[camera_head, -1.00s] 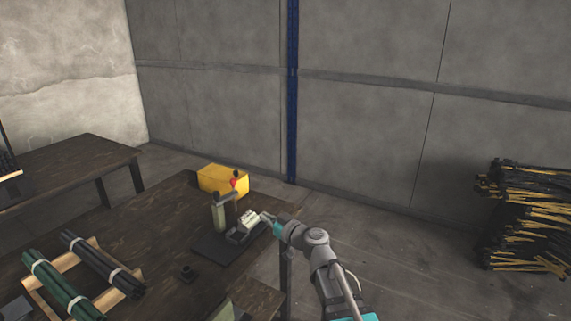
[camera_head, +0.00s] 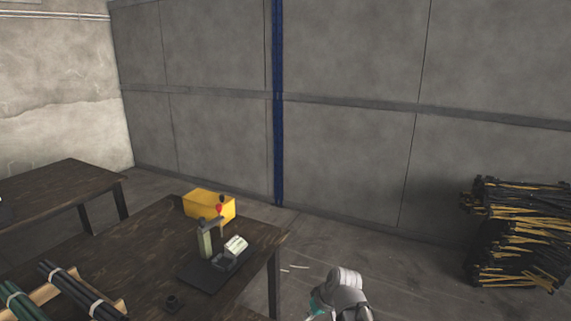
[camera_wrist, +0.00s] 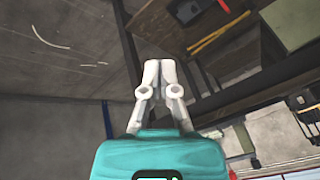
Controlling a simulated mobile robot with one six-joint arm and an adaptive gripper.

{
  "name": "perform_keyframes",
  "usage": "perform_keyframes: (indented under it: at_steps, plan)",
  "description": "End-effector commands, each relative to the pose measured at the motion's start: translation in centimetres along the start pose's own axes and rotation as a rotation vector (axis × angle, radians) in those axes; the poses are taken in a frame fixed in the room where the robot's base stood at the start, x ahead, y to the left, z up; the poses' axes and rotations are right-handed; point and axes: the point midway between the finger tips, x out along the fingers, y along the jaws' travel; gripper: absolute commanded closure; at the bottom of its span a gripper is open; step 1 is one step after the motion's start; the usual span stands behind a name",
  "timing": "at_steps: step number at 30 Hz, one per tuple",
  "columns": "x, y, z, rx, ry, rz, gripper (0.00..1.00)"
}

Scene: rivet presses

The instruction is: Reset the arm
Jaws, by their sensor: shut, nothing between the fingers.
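My arm is drawn back at the bottom of the head view, right of the dark wooden table and clear of it. My gripper's fingertips are out of the head view. In the wrist view my gripper (camera_wrist: 158,68) is shut and empty, its pale fingers together in front of the teal wrist housing. The rivet press (camera_head: 212,241) stands on a dark base plate near the table's far right corner, with a red knob and a pale block on it. No hand of mine is near it.
The table (camera_head: 247,287) also holds a yellow bin (camera_head: 208,205) behind the press and bundles of dark and green rods (camera_head: 72,292) at left. Another table (camera_head: 60,186) stands far left. A stack of black and yellow pieces (camera_head: 515,235) is on the floor at right.

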Motion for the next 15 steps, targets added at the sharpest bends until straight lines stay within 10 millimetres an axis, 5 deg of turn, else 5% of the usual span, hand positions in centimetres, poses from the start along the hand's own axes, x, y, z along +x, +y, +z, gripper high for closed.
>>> perform_keyframes:
  at_steps: [6,15]
  plan:
    - [-1.3,3.4,4.6,0.186,-0.161,0.156,1.0]
    - [-3.1,6.2,8.6,0.367,-0.282,0.32,1.0]
